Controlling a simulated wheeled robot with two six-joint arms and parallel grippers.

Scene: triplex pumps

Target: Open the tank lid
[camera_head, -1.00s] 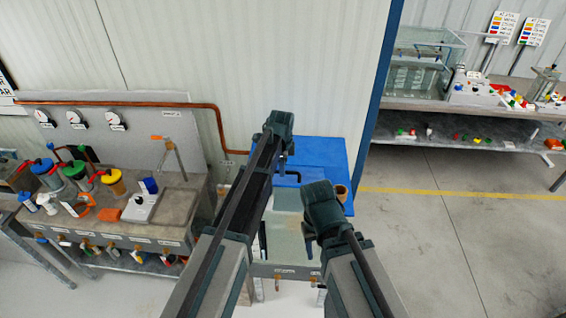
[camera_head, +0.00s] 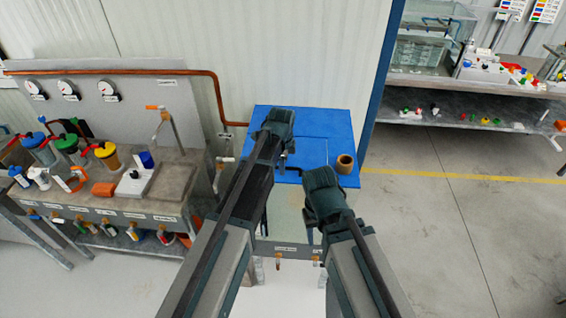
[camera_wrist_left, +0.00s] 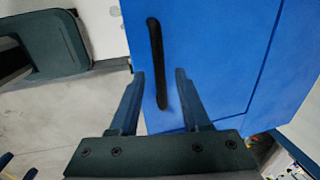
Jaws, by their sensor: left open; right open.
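The tank's flat blue lid (camera_head: 325,122) is at the centre of the head view and looks closed on the pale tank below. My left gripper (camera_head: 284,150) is over the lid and hides part of it. In the left wrist view the lid (camera_wrist_left: 225,45) fills the middle, with a long black handle (camera_wrist_left: 154,50) on it. My left gripper (camera_wrist_left: 160,76) is open there, and the handle shows between and beyond its fingers; I see no contact. My right gripper (camera_head: 308,212) is open and empty in front of the lid.
A brown ring-shaped cup (camera_head: 345,163) sits at the lid's right front. A bench (camera_head: 185,185) with coloured bottles stands close on the left. A blue post (camera_head: 382,75) rises behind right, and a shelf (camera_head: 455,113) stands further right. The floor at right is clear.

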